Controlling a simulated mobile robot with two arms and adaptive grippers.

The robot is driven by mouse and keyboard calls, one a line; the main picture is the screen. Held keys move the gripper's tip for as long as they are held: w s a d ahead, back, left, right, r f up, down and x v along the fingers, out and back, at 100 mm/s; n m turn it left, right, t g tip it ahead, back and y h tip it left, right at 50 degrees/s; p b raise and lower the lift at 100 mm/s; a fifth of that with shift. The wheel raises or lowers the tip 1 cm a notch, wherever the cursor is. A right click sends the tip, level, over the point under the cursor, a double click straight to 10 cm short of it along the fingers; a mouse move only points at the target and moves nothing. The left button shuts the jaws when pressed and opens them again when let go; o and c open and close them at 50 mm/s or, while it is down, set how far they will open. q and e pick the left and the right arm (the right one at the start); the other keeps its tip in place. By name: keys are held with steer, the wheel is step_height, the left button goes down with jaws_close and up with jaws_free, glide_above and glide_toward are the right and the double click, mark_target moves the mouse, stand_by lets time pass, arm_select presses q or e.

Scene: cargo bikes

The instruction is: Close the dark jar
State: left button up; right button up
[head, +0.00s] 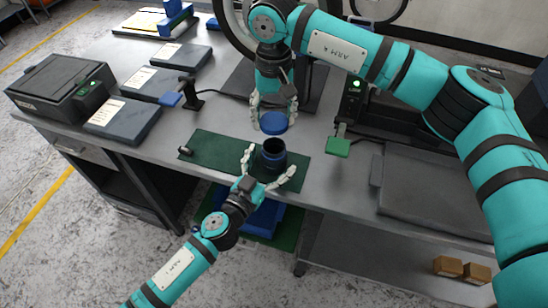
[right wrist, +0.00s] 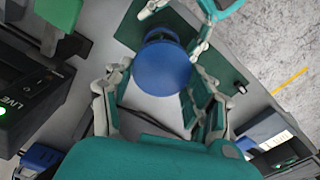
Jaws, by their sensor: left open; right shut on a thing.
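The dark blue jar (head: 271,160) stands upright and open-topped on the green mat (head: 212,148). My right gripper (head: 274,104) points down and is shut on the blue lid (head: 274,124), which it holds above the jar with a gap between. In the right wrist view the lid (right wrist: 163,72) covers part of the jar (right wrist: 162,36). My left gripper (head: 268,164) is open at the jar's near side, its fingers spread to either side of it. Whether the fingers touch the jar I cannot tell.
A small dark object (head: 185,150) lies at the mat's left end. A blue-tipped stand (head: 185,95) and flat grey cases (head: 123,119) are to the left. A green-tipped device (head: 338,147) and a grey tray (head: 430,190) are to the right.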

arm_select(q)
steer(key=shift+x, duration=1)
steer(key=c, duration=1.8)
arm_select(e)
steer(key=shift+f, duration=2.45)
